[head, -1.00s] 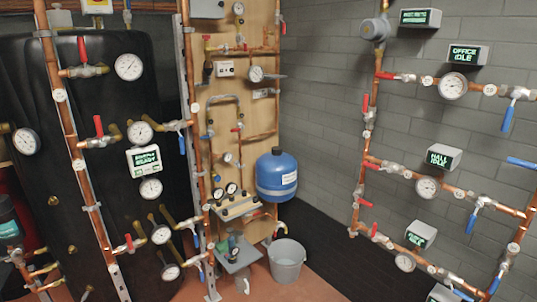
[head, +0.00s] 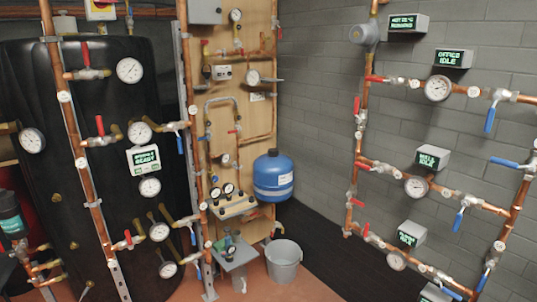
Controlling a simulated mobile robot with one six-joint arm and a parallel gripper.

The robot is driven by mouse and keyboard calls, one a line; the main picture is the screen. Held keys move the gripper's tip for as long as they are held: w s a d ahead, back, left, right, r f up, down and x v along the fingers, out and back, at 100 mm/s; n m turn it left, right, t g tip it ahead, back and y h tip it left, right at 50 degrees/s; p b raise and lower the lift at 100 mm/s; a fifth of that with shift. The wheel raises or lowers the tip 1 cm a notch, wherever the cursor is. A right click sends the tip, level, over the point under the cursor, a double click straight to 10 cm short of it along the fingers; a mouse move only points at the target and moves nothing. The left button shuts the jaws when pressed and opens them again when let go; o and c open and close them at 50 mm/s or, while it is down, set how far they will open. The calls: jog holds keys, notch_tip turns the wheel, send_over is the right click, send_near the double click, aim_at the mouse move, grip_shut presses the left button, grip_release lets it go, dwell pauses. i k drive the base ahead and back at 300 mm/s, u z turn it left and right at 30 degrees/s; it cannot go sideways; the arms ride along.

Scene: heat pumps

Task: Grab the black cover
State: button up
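I cannot pick out a separate black cover with certainty. A large black jacket-like surface wraps the tall tank (head: 100,170) at the left, behind copper pipes and gauges. A dark cylinder with a teal band (head: 10,215) stands at the left edge, partly cut off by the frame. A small black fitting (head: 205,66) sits high on the wooden board. A small grey table (head: 236,256) holds a few small items too small to make out. My gripper is not in view.
A blue vessel (head: 273,178) hangs beside the wooden board (head: 250,110), above a grey bucket (head: 283,262) on the floor. Copper pipes with valves, gauges and display boxes (head: 432,158) line the grey brick wall at right. Reddish floor (head: 262,287) shows in front of the table.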

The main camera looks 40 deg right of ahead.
aim_at(273, 152)
jog(key=z, duration=0.1)
jog(key=i, duration=0.85)
